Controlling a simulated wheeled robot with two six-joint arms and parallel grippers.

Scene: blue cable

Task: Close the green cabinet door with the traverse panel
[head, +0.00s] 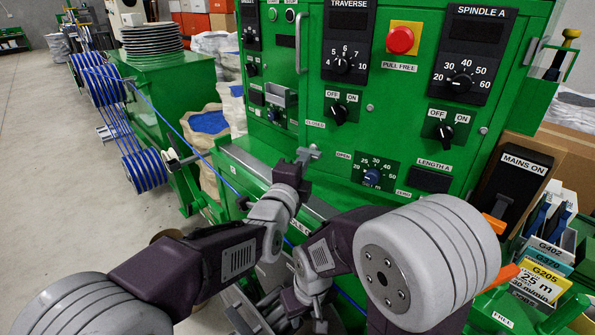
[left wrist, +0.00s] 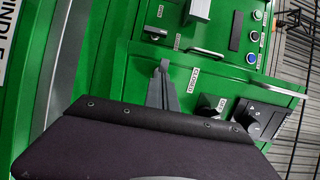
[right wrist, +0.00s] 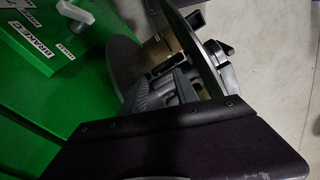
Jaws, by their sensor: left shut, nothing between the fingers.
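The green cabinet door with the traverse panel (head: 347,40) fills the upper middle of the head view. It carries a vertical handle (head: 298,42), dark knobs and a red stop button (head: 400,40). I cannot tell how far it stands from its frame. My left gripper (head: 308,155) is shut and empty, in front of the lower part of the green front, by the CLOSED label. In the left wrist view its fingertips (left wrist: 163,66) point at the green face; contact is unclear. My right gripper (right wrist: 168,88) is low, near dark round parts; its jaw opening is unclear.
A blue cable (head: 165,122) runs from spools (head: 105,86) at the left toward the machine. A MAINS ON box (head: 515,175) and label cards (head: 540,283) stand at the right. Bare floor (head: 40,180) lies at the left.

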